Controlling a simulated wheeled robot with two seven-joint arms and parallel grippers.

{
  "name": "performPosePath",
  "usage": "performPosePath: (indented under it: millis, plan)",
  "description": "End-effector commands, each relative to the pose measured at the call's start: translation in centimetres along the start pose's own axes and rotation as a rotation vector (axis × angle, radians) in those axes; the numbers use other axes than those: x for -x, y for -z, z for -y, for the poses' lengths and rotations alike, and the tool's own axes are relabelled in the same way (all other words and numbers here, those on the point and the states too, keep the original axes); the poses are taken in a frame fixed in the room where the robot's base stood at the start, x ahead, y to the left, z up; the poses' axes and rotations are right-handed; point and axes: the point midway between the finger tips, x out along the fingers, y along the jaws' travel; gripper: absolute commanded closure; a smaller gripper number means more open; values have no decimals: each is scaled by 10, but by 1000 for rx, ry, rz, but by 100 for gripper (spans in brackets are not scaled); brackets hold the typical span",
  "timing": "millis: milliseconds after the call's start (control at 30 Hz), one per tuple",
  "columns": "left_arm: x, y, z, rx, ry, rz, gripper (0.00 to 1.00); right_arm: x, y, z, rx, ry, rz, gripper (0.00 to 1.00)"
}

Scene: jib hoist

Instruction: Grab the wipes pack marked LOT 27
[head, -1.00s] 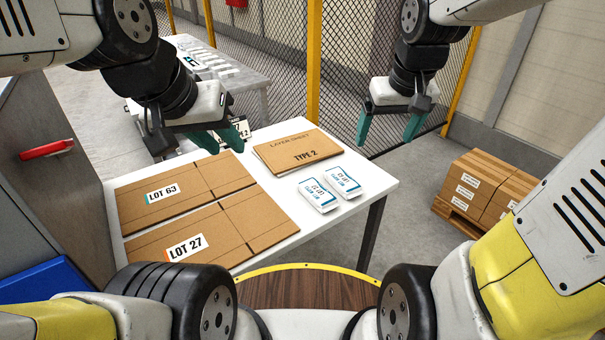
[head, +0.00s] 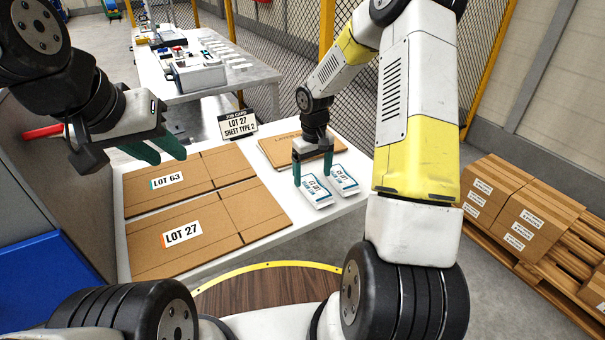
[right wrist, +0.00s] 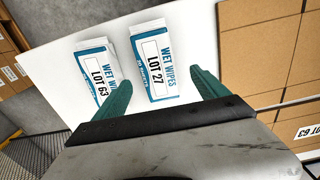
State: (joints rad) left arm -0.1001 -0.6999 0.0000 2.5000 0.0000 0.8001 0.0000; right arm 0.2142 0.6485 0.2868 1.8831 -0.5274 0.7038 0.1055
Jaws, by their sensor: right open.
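Two white-and-blue wet wipes packs lie side by side on the white table. The pack marked LOT 27 (right wrist: 155,64) is on the right in the right wrist view and is the left one in the head view (head: 314,192). The pack marked LOT 63 (right wrist: 98,76) is beside it, and shows on the right in the head view (head: 344,181). My right gripper (head: 313,178) is open and empty, over the LOT 27 pack; its fingertips also show in the right wrist view (right wrist: 160,82). My left gripper (head: 168,158) is open and empty above the table's left part.
Flat cartons marked LOT 63 (head: 200,170) and LOT 27 (head: 215,228) cover the table's left part. A job card (head: 238,125) reads LOT 27, sheet type 2. A layer sheet (head: 282,152) lies behind the packs. Boxes on a pallet (head: 565,265) stand at the right.

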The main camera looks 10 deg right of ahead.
Motion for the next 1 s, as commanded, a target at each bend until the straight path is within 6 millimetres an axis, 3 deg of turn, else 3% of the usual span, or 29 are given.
performPosePath:
  millis: [333, 667, 1000]
  plan:
    - [0, 0, 0, 0, 0, 0, 68, -48, -5, -2, 0, 1, 2, 16]
    - [0, 0, 0, 0, 0, 0, 68, -54, -4, -3, 0, -1, 0, 16]
    - [0, 0, 0, 0, 0, 0, 68, -54, -4, -3, 0, -1, 0, 83]
